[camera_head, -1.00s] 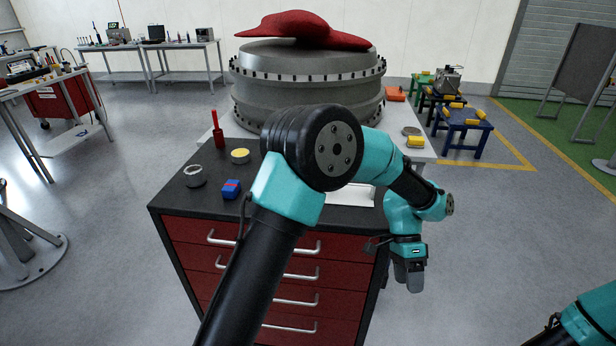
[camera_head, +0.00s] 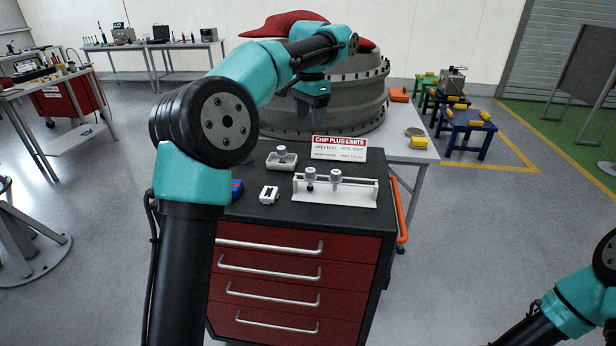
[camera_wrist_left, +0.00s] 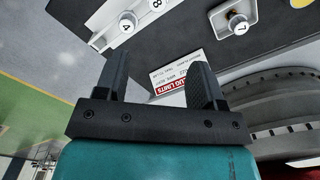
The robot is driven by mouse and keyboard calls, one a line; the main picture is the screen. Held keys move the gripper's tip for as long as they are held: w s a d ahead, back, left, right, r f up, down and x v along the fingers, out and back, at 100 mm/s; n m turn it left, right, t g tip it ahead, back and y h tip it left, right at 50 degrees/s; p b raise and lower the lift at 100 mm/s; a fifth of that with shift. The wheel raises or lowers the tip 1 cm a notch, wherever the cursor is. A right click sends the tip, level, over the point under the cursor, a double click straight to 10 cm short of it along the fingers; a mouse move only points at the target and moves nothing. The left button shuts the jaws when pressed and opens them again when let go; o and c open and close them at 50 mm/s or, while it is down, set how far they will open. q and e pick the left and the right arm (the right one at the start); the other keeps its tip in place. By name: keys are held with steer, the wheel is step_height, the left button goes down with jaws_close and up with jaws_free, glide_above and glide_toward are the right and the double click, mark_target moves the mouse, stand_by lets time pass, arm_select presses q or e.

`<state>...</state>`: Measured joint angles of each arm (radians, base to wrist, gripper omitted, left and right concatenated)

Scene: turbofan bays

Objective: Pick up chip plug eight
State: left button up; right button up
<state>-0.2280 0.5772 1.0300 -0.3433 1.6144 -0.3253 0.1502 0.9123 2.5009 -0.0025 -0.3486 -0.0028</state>
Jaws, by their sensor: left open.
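Chip plug eight (camera_head: 310,174) is the left one of two grey-white knobbed plugs in the white rack (camera_head: 338,194) on the cart top. In the left wrist view plug eight (camera_wrist_left: 157,4) shows its "8", cut by the top edge. Plug four (camera_wrist_left: 127,22) is beside it in the rack, and shows in the head view (camera_head: 336,175). My left gripper (camera_head: 312,108) is open and empty, above and beyond the cart top, in front of the engine casing. Its fingers are spread in the left wrist view (camera_wrist_left: 160,70). My right gripper is out of view.
Plug seven (camera_head: 281,153) sits in a small tray left of the rack. A chip plug limits sign (camera_head: 339,149) stands behind the rack. The engine casing (camera_head: 355,100) rises behind.

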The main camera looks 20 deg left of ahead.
arm_select(q)
steer(key=shift+f, duration=0.1)
glide_above(310, 170)
steer(key=f, duration=1.2)
steer(key=shift+w, duration=0.25)
steer(key=shift+f, duration=0.1)
steer(key=shift+s+f, duration=0.2)
steer(key=shift+f, duration=2.35)
steer(key=shift+c, duration=0.2)
steer(key=c, duration=0.8)
